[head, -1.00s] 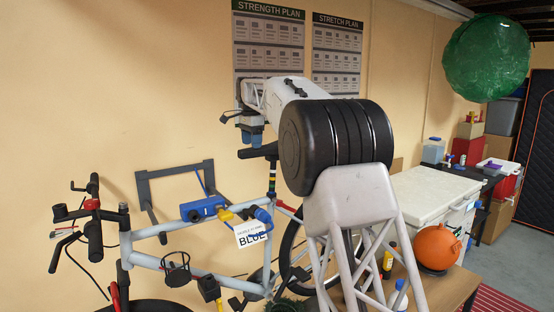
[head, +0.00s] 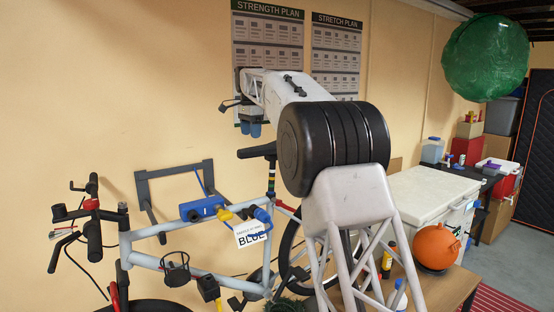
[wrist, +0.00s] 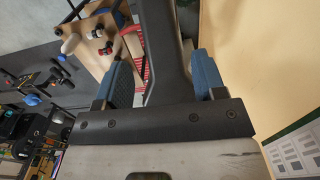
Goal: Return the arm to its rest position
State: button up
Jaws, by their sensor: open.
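My gripper (head: 250,128) hangs at the end of my raised arm in the head view, in front of the wall posters and just above the bicycle's black saddle (head: 257,151). In the wrist view my gripper (wrist: 165,80) shows two blue fingers set wide apart. The black saddle (wrist: 168,50) shows between and beyond them. I see nothing gripped, and a gap to the saddle shows in the head view.
A grey bicycle (head: 190,265) hangs on a wall bracket with a blue clamp (head: 203,208) and a paper tag (head: 252,232). A wooden table (head: 440,290) carries an orange ball (head: 436,247). A green ball (head: 486,57) is at upper right.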

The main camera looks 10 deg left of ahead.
jog(key=s+d+r+n, duration=0.1)
jog(key=s+d+r, duration=0.1)
jog(key=s+d, duration=0.55)
jog(key=s+d+r+n, duration=0.15)
jog(key=s+d, duration=0.25)
jog(key=d, duration=0.7)
jog(key=s+d+f+n+t, duration=0.1)
jog(key=s+d+f+n, duration=0.1)
jog(key=s+d, duration=1.4)
jog(key=s+d+f+n, duration=0.1)
jog(key=s+d+f, duration=0.3)
jog(key=s+f, duration=0.3)
jog(key=s+d+f+n+t, duration=0.1)
jog(key=s+d+f, duration=0.4)
jog(key=s, duration=1.3)
jog(key=s+d+f+n, duration=0.2)
jog(key=s+d+f, duration=0.2)
jog(key=s+f, duration=0.7)
jog(key=shift+s+d+t, duration=0.15)
jog(key=shift+s+t, duration=0.15)
jog(key=shift+s, duration=0.6)
